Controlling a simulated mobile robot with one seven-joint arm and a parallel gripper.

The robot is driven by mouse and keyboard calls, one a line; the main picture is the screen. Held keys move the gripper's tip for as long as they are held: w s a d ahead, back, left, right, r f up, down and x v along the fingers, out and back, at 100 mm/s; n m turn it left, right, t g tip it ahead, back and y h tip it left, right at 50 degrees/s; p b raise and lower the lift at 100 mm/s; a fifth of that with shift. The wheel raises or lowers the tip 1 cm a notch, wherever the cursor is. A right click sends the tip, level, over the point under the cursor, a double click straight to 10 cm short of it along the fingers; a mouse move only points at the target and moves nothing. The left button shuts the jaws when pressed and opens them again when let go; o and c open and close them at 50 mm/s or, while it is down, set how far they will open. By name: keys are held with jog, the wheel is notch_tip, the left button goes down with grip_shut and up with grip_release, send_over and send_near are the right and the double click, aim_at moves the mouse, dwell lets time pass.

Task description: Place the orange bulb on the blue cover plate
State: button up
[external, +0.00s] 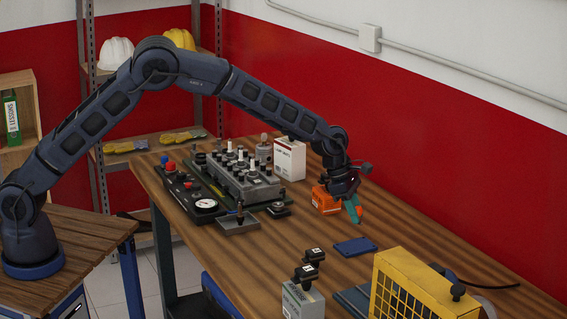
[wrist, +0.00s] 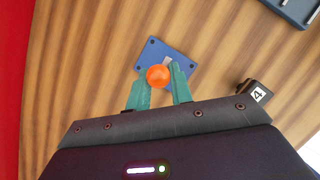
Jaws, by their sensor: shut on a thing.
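My gripper (external: 354,209) has teal fingers and is shut on the orange bulb (wrist: 158,76). The bulb shows as a round orange end between the fingertips in the wrist view; in the external view it is mostly hidden by the fingers. The blue cover plate (external: 355,245) lies flat on the wooden table, below and in front of the gripper. In the wrist view the plate (wrist: 151,53) appears behind the bulb, which partly covers it. In the external view the gripper is above the table, apart from the plate.
An orange box (external: 325,201) stands just left of the gripper. A yellow caged unit (external: 420,290) is at the front right, and a white box with black parts (external: 302,300) at the front. The engine block (external: 243,178) is to the left. Bare table surrounds the plate.

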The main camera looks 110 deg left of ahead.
aim_at(358, 246)
jog(key=shift+f, duration=3.55)
jog(key=o, duration=0.9)
jog(key=shift+f, duration=0.1)
jog(key=shift+o, duration=0.2)
